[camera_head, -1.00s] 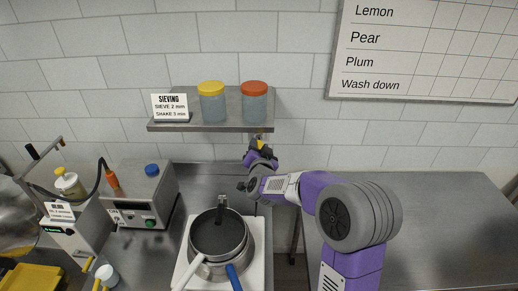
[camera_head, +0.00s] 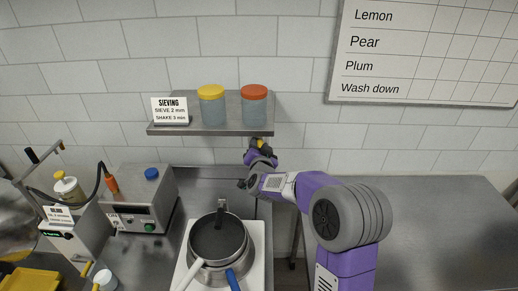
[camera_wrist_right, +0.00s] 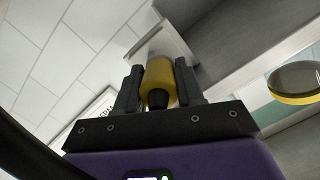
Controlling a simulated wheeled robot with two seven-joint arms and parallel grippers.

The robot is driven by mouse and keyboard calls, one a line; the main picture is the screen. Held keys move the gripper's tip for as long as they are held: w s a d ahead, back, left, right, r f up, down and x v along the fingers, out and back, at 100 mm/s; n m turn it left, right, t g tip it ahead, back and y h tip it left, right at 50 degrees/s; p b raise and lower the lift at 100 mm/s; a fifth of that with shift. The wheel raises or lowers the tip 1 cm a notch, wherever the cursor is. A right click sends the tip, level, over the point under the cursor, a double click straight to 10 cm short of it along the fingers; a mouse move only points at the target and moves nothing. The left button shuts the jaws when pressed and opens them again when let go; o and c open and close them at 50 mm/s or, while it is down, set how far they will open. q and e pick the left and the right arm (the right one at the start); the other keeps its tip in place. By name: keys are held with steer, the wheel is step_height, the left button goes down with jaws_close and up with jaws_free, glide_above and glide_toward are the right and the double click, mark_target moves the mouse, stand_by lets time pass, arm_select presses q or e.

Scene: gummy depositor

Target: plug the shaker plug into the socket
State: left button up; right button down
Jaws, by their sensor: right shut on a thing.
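My right gripper (camera_head: 260,151) is shut on the yellow shaker plug (camera_wrist_right: 158,80), just under the wall shelf. In the right wrist view the plug sits between the two dark fingers, with its dark cable end toward the camera. Beyond the plug is a pale grey plate, the socket (camera_wrist_right: 172,43), on the tiled wall. The plug's front end lies against or very close to this plate; I cannot tell whether it is seated. In the head view the socket is mostly hidden behind the gripper and plug. My left gripper is not in view.
The metal shelf (camera_head: 205,129) just above my right gripper holds a yellow-lidded jar (camera_head: 211,106), a red-lidded jar (camera_head: 254,106) and a sieving sign (camera_head: 170,110). A pot (camera_head: 218,240) stands on a white plate below. The counter at right (camera_head: 440,230) is clear.

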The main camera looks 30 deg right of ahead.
steer(key=c, duration=0.6)
jaws_free()
steer(key=shift+s, duration=0.1)
steer(key=b+v, duration=0.1)
steer(key=v, duration=0.6)
steer(key=shift+s+a+r, duration=0.1)
steer(key=shift+s+a, duration=0.05)
steer(key=shift+s, duration=0.05)
